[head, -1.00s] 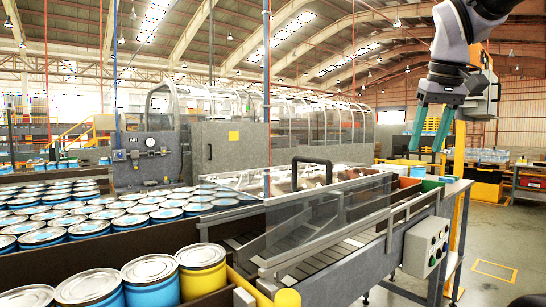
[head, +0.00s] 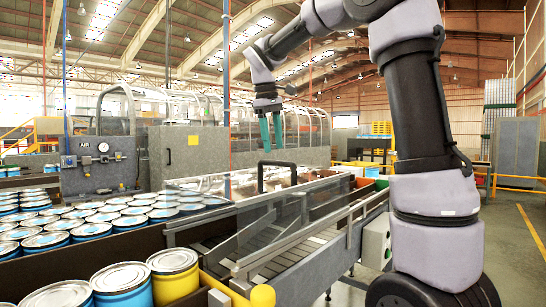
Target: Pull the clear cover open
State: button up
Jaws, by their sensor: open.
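The clear cover (head: 262,217) is a transparent panel over the roller conveyor, in the middle of the head view. Its black handle (head: 276,164) stands up from its top as an arch. The cover appears to lie down over the conveyor. My gripper (head: 271,148) hangs above the handle with its two green fingers pointing down. The fingers are apart with nothing between them. The fingertips look close to the handle's top left in the picture, but I cannot tell the exact gap in depth.
Grey rollers (head: 290,238) run under the cover between metal rails. Blue cans (head: 122,285) and a yellow can (head: 173,275) stand at the left front. A grey control box (head: 376,240) sits on the conveyor's right side. Open floor lies at the right.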

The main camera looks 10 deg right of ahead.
jog(key=shift+w+d+f, duration=0.1)
jog(key=shift+d+f, duration=0.05)
jog(key=shift+f, duration=0.6)
jog(key=shift+w+d+f, duration=0.1)
jog(key=shift+d+f, duration=0.05)
jog(key=shift+f, duration=0.55)
jog(key=shift+w+d+f, duration=0.1)
jog(key=shift+d+f, duration=0.05)
jog(key=shift+f, duration=0.6)
grip_shut()
